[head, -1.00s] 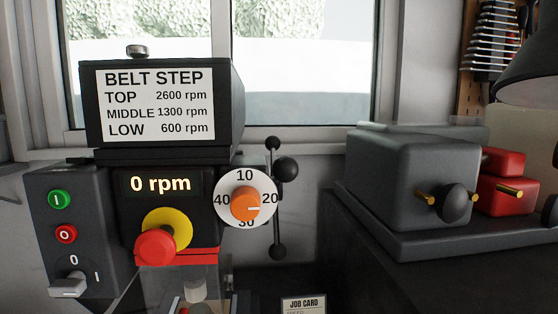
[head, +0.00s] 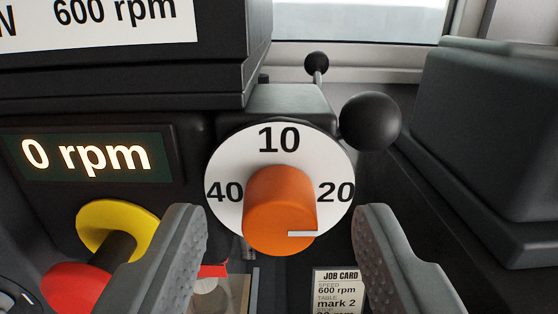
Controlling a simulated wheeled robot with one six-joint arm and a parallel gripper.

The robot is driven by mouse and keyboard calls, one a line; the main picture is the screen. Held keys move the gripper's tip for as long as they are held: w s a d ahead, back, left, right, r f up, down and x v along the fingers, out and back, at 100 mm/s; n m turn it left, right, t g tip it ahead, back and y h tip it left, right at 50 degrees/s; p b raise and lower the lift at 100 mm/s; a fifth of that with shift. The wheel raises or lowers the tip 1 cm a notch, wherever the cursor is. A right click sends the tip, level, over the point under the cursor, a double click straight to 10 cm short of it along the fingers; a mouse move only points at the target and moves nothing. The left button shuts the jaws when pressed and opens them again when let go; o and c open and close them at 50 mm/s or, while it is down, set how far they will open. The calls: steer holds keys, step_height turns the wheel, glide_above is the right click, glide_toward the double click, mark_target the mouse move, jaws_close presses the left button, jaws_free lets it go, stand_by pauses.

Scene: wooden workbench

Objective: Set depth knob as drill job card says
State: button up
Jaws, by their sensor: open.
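The depth knob (head: 280,205) is orange and sits on a white round dial (head: 230,165). Its white pointer line lies level and points right, to the 20 side. The dial shows 10 at the top, 20 right and 40 left; its lower part is hidden behind the knob. My gripper (head: 280,215) is open, one finger on each side of the knob, apart from it. The job card (head: 337,292), low between the fingers, reads speed 600 rpm and table mark 2. Its line below is cut off by the picture's edge.
A red stop button (head: 75,287) with a yellow collar (head: 112,228) is close to my left finger. A black ball-ended lever (head: 370,120) stands just right of the dial. The display (head: 88,157) reads 0 rpm. A dark grey machine (head: 500,130) fills the right side.

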steer(key=shift+w+a, duration=0.1)
steer(key=shift+w, duration=0.8)
steer(key=c, duration=1)
